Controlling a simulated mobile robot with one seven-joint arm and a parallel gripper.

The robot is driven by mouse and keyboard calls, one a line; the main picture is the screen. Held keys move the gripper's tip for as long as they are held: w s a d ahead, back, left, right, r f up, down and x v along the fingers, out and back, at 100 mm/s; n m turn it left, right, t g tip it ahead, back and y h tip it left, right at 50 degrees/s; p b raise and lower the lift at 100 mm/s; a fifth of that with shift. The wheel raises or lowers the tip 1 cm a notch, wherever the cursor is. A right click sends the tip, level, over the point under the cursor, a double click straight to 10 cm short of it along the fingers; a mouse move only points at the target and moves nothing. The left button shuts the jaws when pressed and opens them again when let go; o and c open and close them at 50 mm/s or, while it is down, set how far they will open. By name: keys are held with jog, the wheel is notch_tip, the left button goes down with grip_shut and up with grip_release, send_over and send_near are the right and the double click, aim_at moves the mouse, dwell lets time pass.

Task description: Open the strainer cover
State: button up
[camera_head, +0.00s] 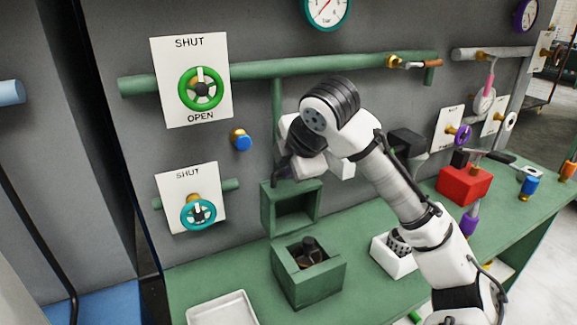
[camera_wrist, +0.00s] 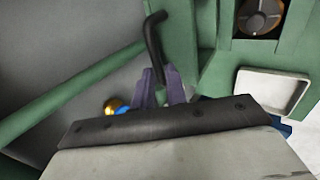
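The strainer cover (camera_head: 268,208) looks like a hollow green box, tipped up at the back of the green strainer body (camera_head: 308,292), its hollow side facing forward. The body's top is open, with a dark round part (camera_head: 311,250) inside, also seen in the wrist view (camera_wrist: 260,14). A bent black handle (camera_wrist: 154,40) stands out from the cover (camera_wrist: 178,28). My gripper (camera_wrist: 162,80) has its purple-grey fingers on either side of the handle's lower part and appears shut on it. In the head view, my gripper (camera_head: 284,165) is above the cover, its fingertips mostly hidden.
A green pipe (camera_head: 270,69) runs along the wall above. A blue knob (camera_head: 242,141) and a teal valve wheel (camera_head: 198,213) are left of the cover. A white tray (camera_head: 222,308) and a white bin (camera_head: 390,266) flank the body on the green bench. A red block (camera_head: 464,185) stands right.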

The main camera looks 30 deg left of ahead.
jog(key=o, duration=0.3)
jog(key=shift+o, duration=0.2)
jog(key=b+v, duration=0.2)
jog(key=v, duration=1.2)
